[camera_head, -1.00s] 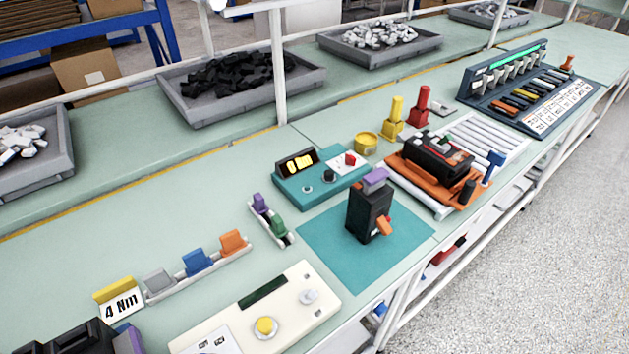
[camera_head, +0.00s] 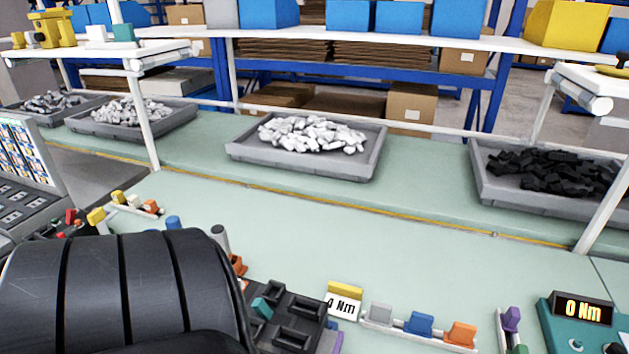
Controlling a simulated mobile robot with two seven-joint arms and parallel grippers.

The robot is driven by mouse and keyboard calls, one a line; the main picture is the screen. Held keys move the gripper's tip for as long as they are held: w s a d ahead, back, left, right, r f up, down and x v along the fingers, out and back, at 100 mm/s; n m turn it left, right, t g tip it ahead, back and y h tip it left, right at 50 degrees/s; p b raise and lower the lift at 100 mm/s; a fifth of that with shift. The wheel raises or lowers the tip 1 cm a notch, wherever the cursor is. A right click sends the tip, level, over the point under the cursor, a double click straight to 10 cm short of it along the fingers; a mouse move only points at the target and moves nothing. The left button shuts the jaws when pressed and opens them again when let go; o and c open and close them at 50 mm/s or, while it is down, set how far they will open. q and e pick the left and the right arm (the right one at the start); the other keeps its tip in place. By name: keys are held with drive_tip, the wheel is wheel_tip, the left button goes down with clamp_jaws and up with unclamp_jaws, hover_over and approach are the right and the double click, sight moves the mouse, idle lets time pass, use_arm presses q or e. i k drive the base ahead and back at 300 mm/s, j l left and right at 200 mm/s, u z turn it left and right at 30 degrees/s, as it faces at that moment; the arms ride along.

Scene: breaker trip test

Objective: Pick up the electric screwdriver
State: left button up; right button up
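I cannot make out the electric screwdriver for certain. A grey cylinder (camera_head: 220,238) and an orange part (camera_head: 237,265) show just behind my black ribbed arm in the left foreground. I cannot tell whether they belong to the screwdriver, as the arm hides the bench there. Neither of my grippers shows in the head view.
A black slotted tray (camera_head: 288,312) lies beside my arm. To its right are a torque card (camera_head: 342,303) and a rail with grey, blue and orange blocks (camera_head: 418,324). A teal display box (camera_head: 580,322) stands at right. The green bench behind is clear up to the parts trays (camera_head: 310,145).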

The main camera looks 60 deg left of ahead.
sight(218, 232)
drive_tip(key=u, duration=2.55)
drive_tip(key=j+z, duration=0.4)
drive_tip(key=j, duration=0.65)
drive_tip(key=i, duration=0.05)
